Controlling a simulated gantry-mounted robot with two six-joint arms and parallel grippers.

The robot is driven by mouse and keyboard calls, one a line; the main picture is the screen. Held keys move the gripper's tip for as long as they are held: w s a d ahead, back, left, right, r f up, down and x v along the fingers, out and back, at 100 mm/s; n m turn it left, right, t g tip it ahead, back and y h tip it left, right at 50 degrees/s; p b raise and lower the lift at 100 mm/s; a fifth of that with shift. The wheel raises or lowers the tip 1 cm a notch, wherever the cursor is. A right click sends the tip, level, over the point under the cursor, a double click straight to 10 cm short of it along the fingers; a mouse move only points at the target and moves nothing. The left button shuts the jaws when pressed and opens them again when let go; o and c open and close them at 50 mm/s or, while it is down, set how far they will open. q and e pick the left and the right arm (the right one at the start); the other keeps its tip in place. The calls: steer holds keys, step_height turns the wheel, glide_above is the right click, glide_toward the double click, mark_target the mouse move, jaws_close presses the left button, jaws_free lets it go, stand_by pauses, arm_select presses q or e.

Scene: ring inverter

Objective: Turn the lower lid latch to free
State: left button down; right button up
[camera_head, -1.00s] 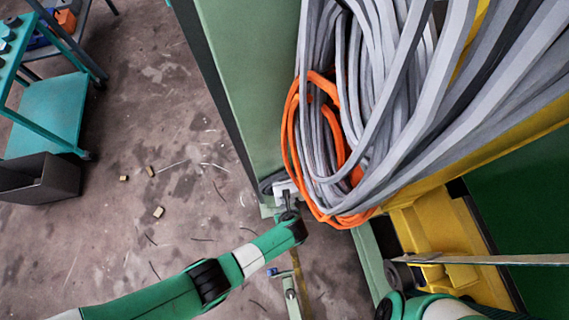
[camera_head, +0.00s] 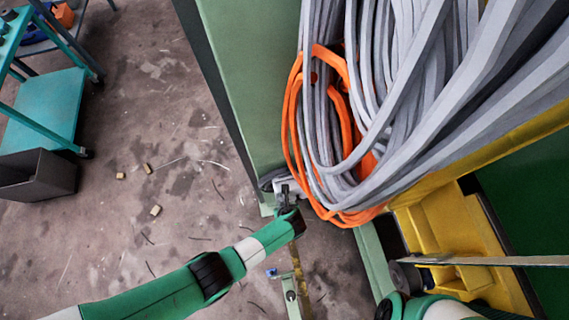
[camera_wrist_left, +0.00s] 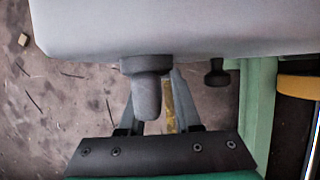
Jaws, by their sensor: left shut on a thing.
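In the left wrist view a dark grey latch (camera_wrist_left: 147,92) sticks out from the edge of a pale grey box (camera_wrist_left: 150,28). My left gripper (camera_wrist_left: 150,100) has its fingers on either side of this latch and is shut on it. A second, smaller dark latch (camera_wrist_left: 217,73) sits on the same edge to the right, apart from the gripper. In the head view my left gripper (camera_head: 284,198) reaches the pale fitting at the green cabinet's lower corner; the latch is too small to make out there. My right gripper is out of view; only part of that arm shows at the bottom right.
Grey cables (camera_head: 400,110) and an orange cable (camera_head: 290,130) hang over the green cabinet (camera_head: 235,90), close to the left gripper. A yellow frame (camera_head: 445,225) stands to the right. A teal cart (camera_head: 45,110) and dark bin (camera_head: 38,178) are at the left, with open floor between.

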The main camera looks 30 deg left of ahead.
arm_select(q)
steer(key=g+y+b, duration=0.1)
steer(key=b, duration=0.1)
steer(key=y+b, duration=0.1)
steer(key=b, duration=0.1)
steer(key=shift+w+d+f+m+g+b, duration=0.1)
steer(key=shift+w+d+m+g+b, duration=0.1)
steer(key=shift+d+m+g+b, duration=0.15)
steer(key=shift+a, duration=0.1)
steer(key=c, duration=0.6)
jaws_free()
